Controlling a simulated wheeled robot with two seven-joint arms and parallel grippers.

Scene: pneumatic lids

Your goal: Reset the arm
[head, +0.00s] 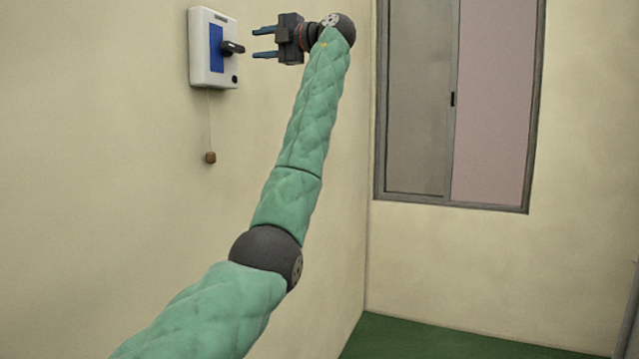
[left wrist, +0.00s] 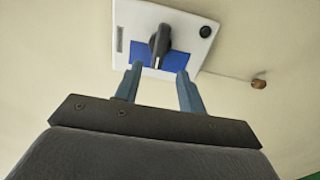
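My left arm, in a green quilted sleeve, reaches up from the bottom of the head view. My left gripper (head: 264,44) is open, its two blue fingers pointing left at a white wall box (head: 200,48). The box has a blue panel (head: 216,48) and a dark knob (head: 233,47). The fingertips are apart from the knob, with a small gap. In the left wrist view the open fingers of my left gripper (left wrist: 157,80) show below the knob (left wrist: 160,42), with nothing between them. My right gripper is not in view.
A small brown bob (head: 210,157) hangs on a cord below the box. A sliding window (head: 452,100) is on the adjoining wall at the right. The green floor (head: 420,341) shows at the bottom. Space right of my arm is clear.

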